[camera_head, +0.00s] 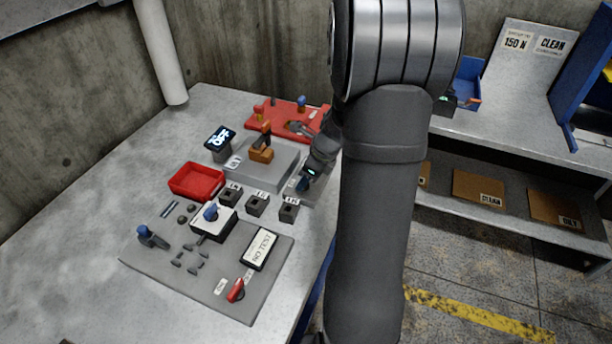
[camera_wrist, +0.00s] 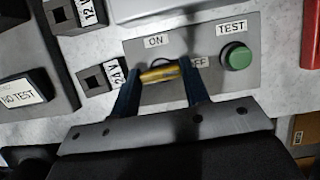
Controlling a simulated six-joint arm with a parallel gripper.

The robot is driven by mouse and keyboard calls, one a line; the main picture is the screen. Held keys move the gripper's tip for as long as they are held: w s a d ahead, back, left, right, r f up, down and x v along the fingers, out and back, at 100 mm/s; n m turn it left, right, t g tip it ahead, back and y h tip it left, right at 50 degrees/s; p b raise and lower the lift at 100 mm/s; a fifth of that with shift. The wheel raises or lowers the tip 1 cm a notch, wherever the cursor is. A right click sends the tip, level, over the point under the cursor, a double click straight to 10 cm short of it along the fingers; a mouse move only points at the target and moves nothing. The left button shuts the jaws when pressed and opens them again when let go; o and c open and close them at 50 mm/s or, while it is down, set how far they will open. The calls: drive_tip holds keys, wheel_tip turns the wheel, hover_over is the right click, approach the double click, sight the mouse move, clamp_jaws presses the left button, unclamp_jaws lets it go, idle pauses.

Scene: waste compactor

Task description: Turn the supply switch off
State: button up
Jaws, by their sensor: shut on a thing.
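The supply switch is on a grey panel (camera_wrist: 138,52) with an ON label (camera_wrist: 155,40) and a partly covered OFF label (camera_wrist: 200,62). Its brass-yellow lever (camera_wrist: 160,74) lies between the blue fingers of my gripper (camera_wrist: 157,83), which is shut on it. In the head view my gripper (camera_head: 306,180) is at the right edge of the table, and it and my arm hide the lever and most of the panel. The lever's exact setting is hard to tell, as the fingers cover its surroundings.
A green TEST button (camera_wrist: 237,56) is just right of the lever. Black sockets (camera_head: 257,203) stand close to the left. A grey block with an orange handle (camera_head: 261,150) is behind. A red tray (camera_head: 197,181) and a NO TEST board (camera_head: 262,249) are nearby.

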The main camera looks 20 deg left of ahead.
drive_tip(key=shift+m, duration=0.3)
drive_tip(key=o, duration=1)
drive_tip(key=shift+r, duration=0.1)
drive_tip(key=v, duration=1.7)
drive_tip(key=shift+s+d, duration=0.15)
drive_tip(key=shift+s, duration=0.05)
drive_tip(key=x, duration=1.7)
drive_tip(key=shift+w, duration=0.2)
